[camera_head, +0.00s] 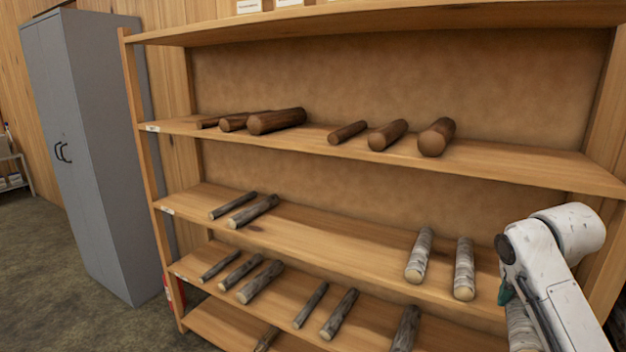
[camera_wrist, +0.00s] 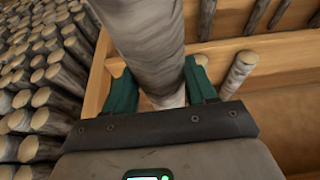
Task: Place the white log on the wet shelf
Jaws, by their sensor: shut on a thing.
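My gripper (camera_wrist: 162,88) has green fingers and is shut on a pale, white-barked log (camera_wrist: 150,35), which runs up out of the top of the wrist view. In the head view my gripper (camera_head: 506,288) is at the lower right, mostly hidden by my white arm, and part of the held log (camera_head: 521,328) shows below it. A wooden shelf rack (camera_head: 330,262) fills the head view. Two similar pale logs, a left one (camera_head: 419,256) and a right one (camera_head: 464,269), lie on its middle shelf, left of my gripper. The shelf tags are too small to read.
Dark brown logs (camera_head: 277,121) lie on the upper shelf. Grey logs (camera_head: 260,282) lie on the middle and lower shelves. The middle shelf has bare room (camera_head: 340,240) at its centre. A grey cabinet (camera_head: 85,140) stands left. Stacked logs (camera_wrist: 45,75) fill the wrist view's left.

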